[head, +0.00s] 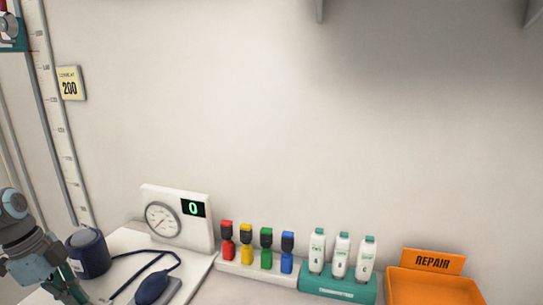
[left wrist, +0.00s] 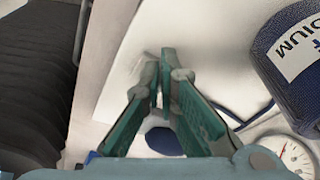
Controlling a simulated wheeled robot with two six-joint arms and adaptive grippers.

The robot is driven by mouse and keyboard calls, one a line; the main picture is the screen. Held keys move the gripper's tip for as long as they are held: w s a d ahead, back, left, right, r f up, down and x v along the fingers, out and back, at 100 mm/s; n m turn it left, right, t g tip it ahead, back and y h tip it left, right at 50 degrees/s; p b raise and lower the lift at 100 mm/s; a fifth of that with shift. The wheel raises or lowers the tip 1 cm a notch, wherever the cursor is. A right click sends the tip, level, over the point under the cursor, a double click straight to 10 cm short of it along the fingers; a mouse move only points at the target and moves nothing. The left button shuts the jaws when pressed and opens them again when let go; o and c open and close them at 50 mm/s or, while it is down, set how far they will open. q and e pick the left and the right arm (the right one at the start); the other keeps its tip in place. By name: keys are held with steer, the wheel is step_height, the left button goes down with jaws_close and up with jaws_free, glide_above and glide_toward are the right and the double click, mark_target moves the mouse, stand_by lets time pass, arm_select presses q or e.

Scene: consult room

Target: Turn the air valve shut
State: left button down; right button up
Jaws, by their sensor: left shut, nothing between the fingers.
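The dark blue squeeze bulb (head: 152,288) lies on the white board, with a dark tube curving around it. In the left wrist view a dark blue patch, probably the bulb (left wrist: 163,141), shows between my fingers. I cannot clearly make out the air valve. The dark blue cuff (head: 88,254) stands upright beside my gripper; it also shows in the left wrist view (left wrist: 275,55). My left gripper (head: 78,294) is at the lower left, left of the bulb. In the left wrist view its teal fingers (left wrist: 164,70) are shut and empty. My right gripper is out of view.
A white gauge unit (head: 199,229) with a dial and a display reading 0 stands behind the bulb.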

arm_select(q)
steer(key=shift+s+d, duration=0.1)
steer(key=shift+s, duration=0.25)
steer(key=shift+s+d+f, duration=0.15)
steer(key=shift+s+f, duration=0.1)
steer(key=shift+s, duration=0.25)
stand_by(0.3)
